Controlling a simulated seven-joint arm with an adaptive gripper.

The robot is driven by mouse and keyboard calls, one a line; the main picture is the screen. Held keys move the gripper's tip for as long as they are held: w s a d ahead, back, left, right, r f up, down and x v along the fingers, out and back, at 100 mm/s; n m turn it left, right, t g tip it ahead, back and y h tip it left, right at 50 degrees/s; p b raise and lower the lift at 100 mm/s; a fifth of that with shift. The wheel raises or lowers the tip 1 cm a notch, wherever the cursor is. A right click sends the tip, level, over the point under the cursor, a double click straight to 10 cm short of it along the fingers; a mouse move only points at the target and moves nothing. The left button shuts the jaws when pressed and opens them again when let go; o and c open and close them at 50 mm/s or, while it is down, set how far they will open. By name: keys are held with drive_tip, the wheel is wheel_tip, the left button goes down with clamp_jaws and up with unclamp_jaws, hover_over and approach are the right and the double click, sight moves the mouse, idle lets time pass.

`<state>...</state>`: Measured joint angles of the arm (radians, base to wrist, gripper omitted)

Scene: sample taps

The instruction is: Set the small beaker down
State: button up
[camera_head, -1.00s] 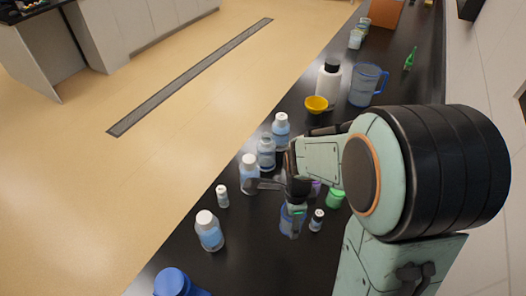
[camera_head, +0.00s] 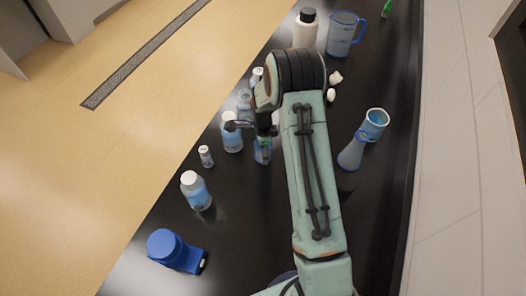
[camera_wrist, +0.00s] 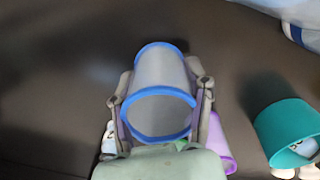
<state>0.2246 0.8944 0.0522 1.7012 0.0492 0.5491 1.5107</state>
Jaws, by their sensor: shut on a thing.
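The small beaker is a clear cylinder with blue rims. In the wrist view the beaker (camera_wrist: 160,80) lies between the two fingers of my gripper (camera_wrist: 160,100), one finger against each side, so my gripper is shut on it. In the head view the beaker (camera_head: 262,157) shows only in part below my gripper (camera_head: 264,142), over the black bench; the arm hides the rest. I cannot tell whether its base touches the bench.
A bottle (camera_head: 232,138), a small vial (camera_head: 206,157) and another bottle (camera_head: 196,192) stand to the left. A flask (camera_head: 352,152) and a cup (camera_head: 375,124) stand right of my arm. In the wrist view a teal cup (camera_wrist: 285,130) is close at right. Bare bench (camera_head: 235,235) lies nearer.

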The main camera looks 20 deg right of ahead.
drive_tip(key=shift+f, duration=0.25)
drive_tip(key=shift+f, duration=0.15)
drive_tip(key=o, duration=0.9)
drive_tip(key=shift+c, duration=0.2)
drive_tip(key=s+a+r+n, duration=0.1)
drive_tip(key=s+r+n, duration=0.1)
drive_tip(key=r, duration=0.7)
drive_tip(key=s+a+r+n, duration=0.2)
drive_tip(key=r, duration=0.7)
drive_tip(key=s+a+r+n, duration=0.2)
drive_tip(key=s+n, duration=0.3)
drive_tip(key=s, duration=0.3)
drive_tip(key=s+a+r+n, duration=0.2)
drive_tip(key=s+n, duration=0.4)
drive_tip(key=s, duration=0.1)
drive_tip(key=s+a+r+n, duration=0.2)
drive_tip(key=s+n, duration=0.4)
drive_tip(key=s, duration=0.2)
drive_tip(key=shift+s+a+y, duration=0.25)
drive_tip(key=shift+s+y, duration=0.1)
drive_tip(key=shift+y, duration=0.05)
